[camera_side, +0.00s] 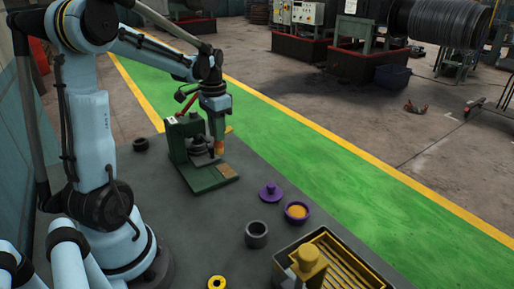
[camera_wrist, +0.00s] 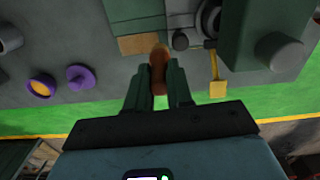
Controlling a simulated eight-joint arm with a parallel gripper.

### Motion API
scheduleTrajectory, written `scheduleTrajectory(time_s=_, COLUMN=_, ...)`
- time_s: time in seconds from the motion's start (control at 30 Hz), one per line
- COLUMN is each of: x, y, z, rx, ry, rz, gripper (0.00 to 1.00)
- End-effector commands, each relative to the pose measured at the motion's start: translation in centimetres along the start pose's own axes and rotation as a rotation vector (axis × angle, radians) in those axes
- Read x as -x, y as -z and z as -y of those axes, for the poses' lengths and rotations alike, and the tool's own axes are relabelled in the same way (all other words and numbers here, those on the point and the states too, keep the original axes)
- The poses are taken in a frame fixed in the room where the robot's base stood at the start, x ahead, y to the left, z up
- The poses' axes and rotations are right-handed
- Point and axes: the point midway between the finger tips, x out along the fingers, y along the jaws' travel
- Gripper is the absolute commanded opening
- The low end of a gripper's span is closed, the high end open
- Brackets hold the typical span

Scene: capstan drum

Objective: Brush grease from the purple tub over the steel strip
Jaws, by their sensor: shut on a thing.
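The purple tub (camera_side: 296,211) stands open on the dark bench with orange-yellow grease inside. It also shows at the left of the wrist view (camera_wrist: 42,86). Its purple lid (camera_side: 270,192) lies beside it, knob up. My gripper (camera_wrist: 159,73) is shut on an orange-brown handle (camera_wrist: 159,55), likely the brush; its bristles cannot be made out. In the side view my gripper (camera_side: 217,135) points down over the green fixture (camera_side: 200,180), away from the tub. I cannot clearly tell the steel strip apart from the grey fixture parts.
The fixture has an upright post and a tan pad (camera_side: 228,171). A grey cup (camera_side: 256,234), a yellow ring (camera_side: 217,283) and a tray with yellow slats (camera_side: 345,262) are at the front. A black ring (camera_side: 141,144) lies left of the fixture.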

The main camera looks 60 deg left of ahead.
Motion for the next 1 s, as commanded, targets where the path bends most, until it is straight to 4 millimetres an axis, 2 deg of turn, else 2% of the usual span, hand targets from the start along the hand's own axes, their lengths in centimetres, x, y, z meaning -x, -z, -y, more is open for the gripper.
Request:
scheduleTrajectory(time_s=0.43, x=3.8, y=0.0, z=0.0, rx=0.0, ry=0.0, rz=0.0, gripper=0.0)
scheduleTrajectory(time_s=1.0, x=4.1, y=0.0, z=0.0, rx=0.0, ry=0.0, rz=0.0, gripper=0.0)
